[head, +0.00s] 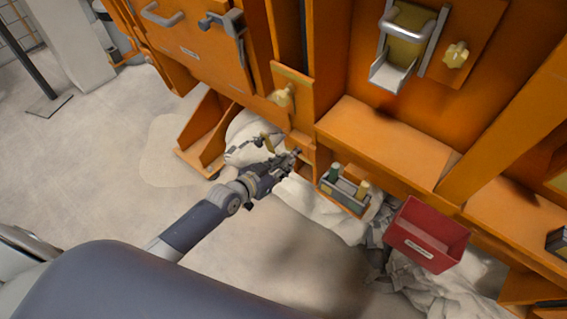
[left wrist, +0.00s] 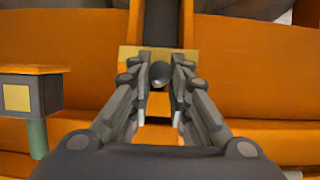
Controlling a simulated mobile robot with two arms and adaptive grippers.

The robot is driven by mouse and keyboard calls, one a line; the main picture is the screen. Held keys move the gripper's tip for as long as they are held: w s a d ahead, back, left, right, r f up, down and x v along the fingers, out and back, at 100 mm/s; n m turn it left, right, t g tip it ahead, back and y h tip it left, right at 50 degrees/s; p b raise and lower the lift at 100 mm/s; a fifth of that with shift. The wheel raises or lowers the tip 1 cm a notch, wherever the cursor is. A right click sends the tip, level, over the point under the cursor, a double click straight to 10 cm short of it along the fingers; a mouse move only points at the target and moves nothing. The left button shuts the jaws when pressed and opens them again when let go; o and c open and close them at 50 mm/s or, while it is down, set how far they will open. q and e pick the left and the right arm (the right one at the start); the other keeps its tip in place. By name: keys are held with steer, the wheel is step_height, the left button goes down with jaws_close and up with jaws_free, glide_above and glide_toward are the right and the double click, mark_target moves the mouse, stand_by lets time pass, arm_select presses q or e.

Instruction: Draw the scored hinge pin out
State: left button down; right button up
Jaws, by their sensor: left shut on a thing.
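My left gripper (head: 293,158) reaches in from the left to the lower front of the orange machine (head: 385,150). In the left wrist view the left gripper (left wrist: 161,80) has its fingers closed around a grey, round-ended pin (left wrist: 159,70). The pin stands in front of a yellow-tan block (left wrist: 128,58) on the orange frame. Most of the pin is hidden by the fingers, and no score marks can be made out. In the head view the pin cannot be told apart from the fingertips. My right gripper is not in view.
A red bin (head: 428,238) is farther right. White crumpled sheeting (head: 310,200) lies below. The floor at left is open.

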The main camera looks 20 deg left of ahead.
arm_select(q)
steer(key=s, duration=0.1)
steer(key=s+a+p, duration=0.1)
steer(key=shift+s+f, duration=0.2)
steer(key=shift+s, duration=0.15)
stand_by(0.4)
steer(key=shift+s+a+f+p, duration=0.15)
steer(key=shift+s+a+p, duration=0.1)
steer(key=shift+s, duration=0.45)
steer(key=shift+s+a+f+p, duration=0.1)
steer(key=shift+s+a, duration=0.15)
steer(key=shift+s, duration=0.45)
steer(key=s, duration=0.1)
steer(key=s+a, duration=0.1)
steer(key=shift+s+f+p, duration=0.25)
steer(key=shift+s+p, duration=0.1)
steer(key=shift+p, duration=0.05)
